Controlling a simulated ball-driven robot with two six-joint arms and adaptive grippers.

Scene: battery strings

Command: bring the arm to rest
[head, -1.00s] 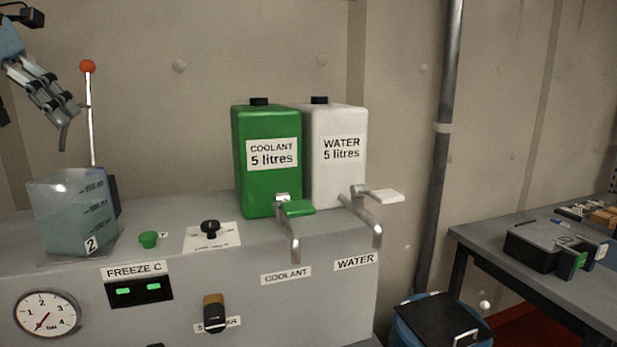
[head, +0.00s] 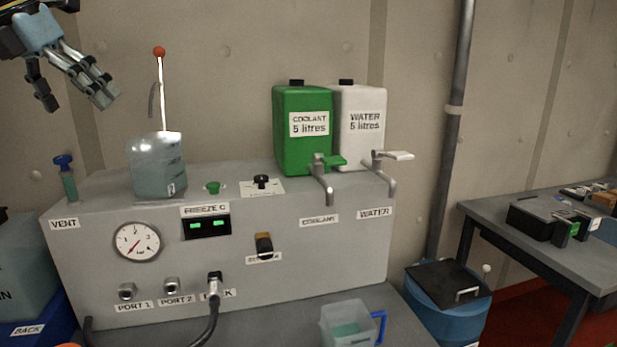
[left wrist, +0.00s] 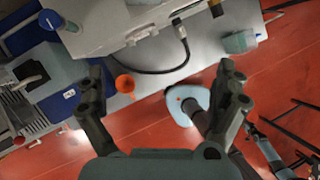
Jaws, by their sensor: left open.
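My left gripper (head: 78,95) is at the upper left of the head view, raised in the air left of the red-knobbed lever. Its fingers are spread, open and empty. In the left wrist view the open fingers (left wrist: 163,105) frame the bench edge and the red floor, with nothing between them. My right gripper cannot be made out in the head view.
A grey machine (head: 330,250) carries a clear tank (head: 157,175), a red-knobbed lever (head: 160,85), a green coolant canister (head: 290,145) and a white water canister (head: 365,150). A jug (head: 345,325) stands in front. A side bench (head: 590,265) is at right.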

